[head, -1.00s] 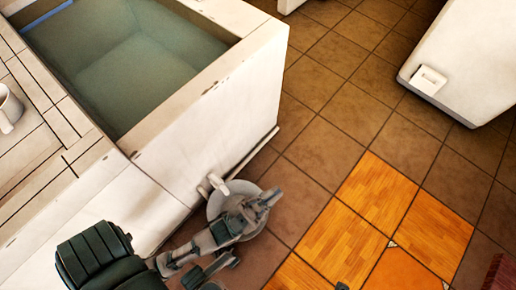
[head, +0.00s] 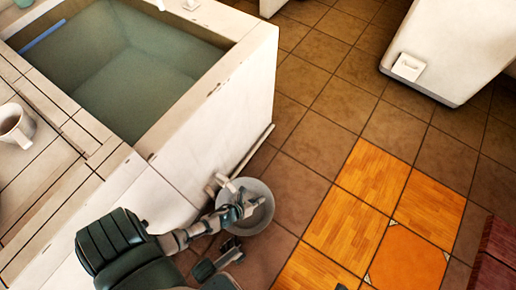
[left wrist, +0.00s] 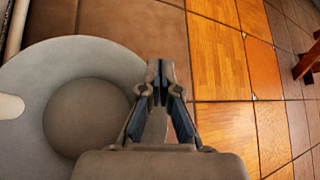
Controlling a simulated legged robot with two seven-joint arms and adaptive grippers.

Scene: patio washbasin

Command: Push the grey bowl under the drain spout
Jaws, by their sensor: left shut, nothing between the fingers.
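The grey bowl (head: 264,189) sits on the tiled floor beside the basin's white wall. It also shows large at the left in the left wrist view (left wrist: 35,75). The pale drain spout (head: 223,182) comes out low from that wall, and its end overlaps the bowl's rim in the head view. In the left wrist view the spout (left wrist: 10,108) reaches in over the bowl's left side. My left gripper (head: 254,203) is shut and empty, its tips overlapping the bowl's right side; contact is unclear.
The stone basin (head: 215,95) holds water. A white mug (head: 15,127) stands on the slatted top at left. Orange wooden floor tiles (head: 385,205) lie right of the bowl. A white block (head: 450,45) stands at upper right. The brown tiles between are clear.

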